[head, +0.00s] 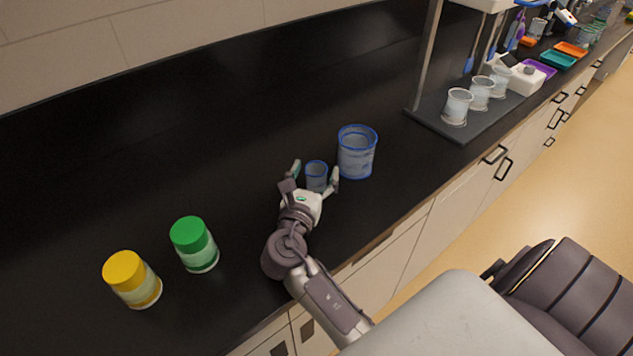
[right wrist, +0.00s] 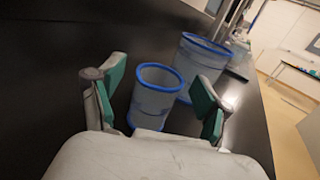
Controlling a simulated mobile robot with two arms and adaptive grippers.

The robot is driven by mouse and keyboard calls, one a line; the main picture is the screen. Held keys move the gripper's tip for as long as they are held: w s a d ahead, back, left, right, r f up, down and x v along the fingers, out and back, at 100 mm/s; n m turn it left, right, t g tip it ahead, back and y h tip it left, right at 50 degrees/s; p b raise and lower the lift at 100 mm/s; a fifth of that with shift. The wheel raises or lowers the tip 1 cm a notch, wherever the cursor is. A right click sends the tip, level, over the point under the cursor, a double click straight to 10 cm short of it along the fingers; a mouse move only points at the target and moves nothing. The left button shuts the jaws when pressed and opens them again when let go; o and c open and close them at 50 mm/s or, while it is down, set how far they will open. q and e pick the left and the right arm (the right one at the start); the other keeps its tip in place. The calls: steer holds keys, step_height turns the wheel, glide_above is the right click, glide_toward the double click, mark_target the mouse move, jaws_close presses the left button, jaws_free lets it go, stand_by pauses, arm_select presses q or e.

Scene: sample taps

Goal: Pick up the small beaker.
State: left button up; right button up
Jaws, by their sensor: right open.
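The small beaker (head: 316,174) is clear with a blue rim and stands upright on the black counter. My right gripper (head: 315,174) is open, with one finger on each side of the small beaker. In the right wrist view the small beaker (right wrist: 155,98) stands between the green-padded fingers of the gripper (right wrist: 160,92), and a gap shows on both sides. Its lower front is partly hidden by the gripper body. A larger blue-rimmed beaker (head: 357,153) stands just to the right and behind; it also shows in the right wrist view (right wrist: 200,62). My left gripper is not in view.
A green-lidded jar (head: 195,245) and a yellow-lidded jar (head: 133,280) stand at the left of the black counter (head: 230,130). A rack base with several clear beakers (head: 457,107) is at the right. The counter behind the small beaker is clear.

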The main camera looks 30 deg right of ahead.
steer(key=c, duration=0.9)
steer(key=shift+c, duration=0.2)
